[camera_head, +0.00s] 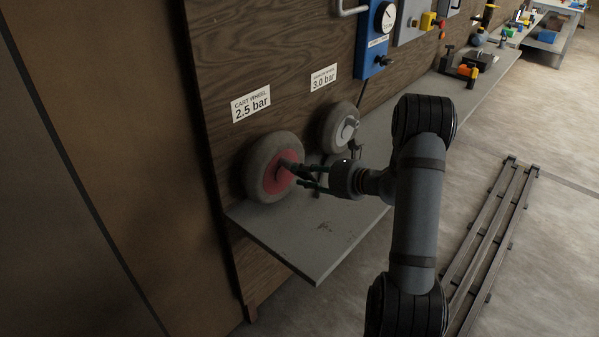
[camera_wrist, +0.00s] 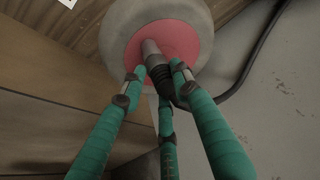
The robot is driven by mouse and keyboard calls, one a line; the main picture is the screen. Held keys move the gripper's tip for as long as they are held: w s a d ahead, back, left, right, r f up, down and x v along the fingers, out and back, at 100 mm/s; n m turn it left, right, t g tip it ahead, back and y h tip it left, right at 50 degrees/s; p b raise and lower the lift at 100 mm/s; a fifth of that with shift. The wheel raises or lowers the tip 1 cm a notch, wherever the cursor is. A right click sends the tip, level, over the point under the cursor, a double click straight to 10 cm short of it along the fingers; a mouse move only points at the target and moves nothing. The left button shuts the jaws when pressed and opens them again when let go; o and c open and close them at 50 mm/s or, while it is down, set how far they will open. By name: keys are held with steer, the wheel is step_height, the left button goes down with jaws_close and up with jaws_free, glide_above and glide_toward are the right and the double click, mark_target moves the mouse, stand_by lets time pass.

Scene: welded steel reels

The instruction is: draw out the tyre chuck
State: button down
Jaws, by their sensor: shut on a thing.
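The tyre chuck (camera_wrist: 154,58), a grey nozzle with a dark ribbed body, shows in the wrist view with its tip against the red hub (camera_wrist: 190,38) of the cart wheel (camera_wrist: 112,35). Whether it sits on a valve is hidden. My gripper (camera_wrist: 157,76) is shut on the chuck, its green fingers around the body. In the head view my gripper (camera_head: 303,175) is close in front of the red hub of the grey-tyred wheel (camera_head: 254,163), and the chuck is small and dark there. A black hose (camera_wrist: 258,50) curves away to the right of the chuck.
A second wheel (camera_head: 335,128) with a grey hub stands just to the right. A blue gauge box (camera_head: 374,45) hangs on the wooden panel (camera_head: 270,45) above. The grey shelf (camera_head: 300,240) is bare at its near end; tools crowd its far end.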

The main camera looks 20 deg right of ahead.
steer(key=shift+s+d+f, duration=0.25)
steer(key=shift+s+f, duration=0.1)
steer(key=shift+f, duration=0.05)
stand_by(0.4)
steer(key=shift+s+d+r, duration=0.1)
steer(key=shift+s+d, duration=0.15)
steer(key=shift+b, duration=0.3)
steer(key=shift+s+d, duration=0.15)
steer(key=shift+s, duration=0.4)
steer(key=shift+s+d+b, duration=0.3)
steer(key=shift+s+d, duration=0.05)
steer(key=shift+s, duration=0.5)
steer(key=shift+s+d+b, duration=0.25)
steer(key=shift+s+d, duration=0.15)
steer(key=shift+s, duration=0.45)
steer(key=shift+s+d+b, duration=0.3)
steer(key=shift+s+d, duration=0.05)
steer(key=shift+s, duration=0.5)
